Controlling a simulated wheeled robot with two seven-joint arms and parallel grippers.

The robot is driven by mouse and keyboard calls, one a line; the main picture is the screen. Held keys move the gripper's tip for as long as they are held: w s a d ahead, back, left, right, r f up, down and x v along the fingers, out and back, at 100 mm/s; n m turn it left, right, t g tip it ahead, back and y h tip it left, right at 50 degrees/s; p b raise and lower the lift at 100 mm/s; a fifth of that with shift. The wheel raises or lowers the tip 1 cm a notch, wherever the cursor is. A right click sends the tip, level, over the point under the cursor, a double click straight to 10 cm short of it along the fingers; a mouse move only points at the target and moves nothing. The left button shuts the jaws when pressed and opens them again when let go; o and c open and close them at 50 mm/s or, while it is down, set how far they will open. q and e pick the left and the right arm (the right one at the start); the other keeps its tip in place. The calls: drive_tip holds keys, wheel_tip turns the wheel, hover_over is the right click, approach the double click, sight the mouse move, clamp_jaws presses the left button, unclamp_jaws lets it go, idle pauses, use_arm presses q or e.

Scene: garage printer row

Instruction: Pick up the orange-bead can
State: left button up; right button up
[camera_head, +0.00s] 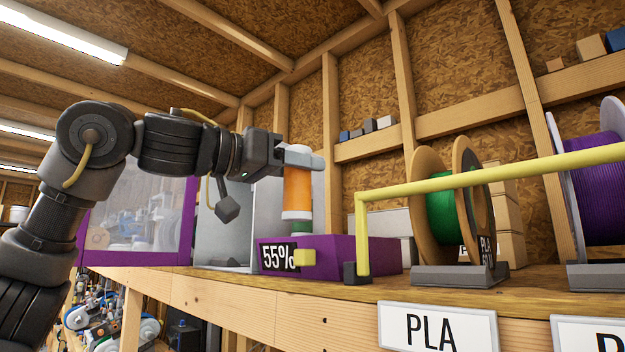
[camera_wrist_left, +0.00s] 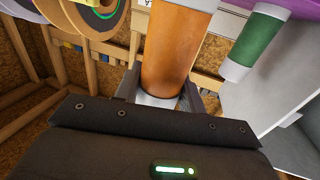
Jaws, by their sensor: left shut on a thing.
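The orange-bead can (camera_head: 297,190) is an upright orange cylinder with a white base band and pale top. My left gripper (camera_head: 303,160) is shut on its upper end. The can's base appears above the top of the purple box (camera_head: 345,250), with part of a green can (camera_head: 302,229) showing beneath it. In the left wrist view the orange-bead can (camera_wrist_left: 178,50) sits between my left fingers (camera_wrist_left: 160,98), and the green can (camera_wrist_left: 252,45) stands apart on the purple surface. My right gripper is not in view.
The purple box bears a "55%" display (camera_head: 279,256). A yellow rail (camera_head: 480,178) runs rightward in front of a green spool (camera_head: 441,200) and a purple spool (camera_head: 600,185). A purple-framed clear enclosure (camera_head: 140,222) stands left. A grey cabinet (camera_head: 222,240) is behind my gripper.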

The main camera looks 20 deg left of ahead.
use_arm(q)
drive_tip(key=s+a+b, duration=0.2)
drive_tip(key=s+a, duration=0.1)
drive_tip(key=s, duration=0.6)
drive_tip(key=shift+a+b, duration=0.3)
drive_tip(key=shift+b, duration=0.1)
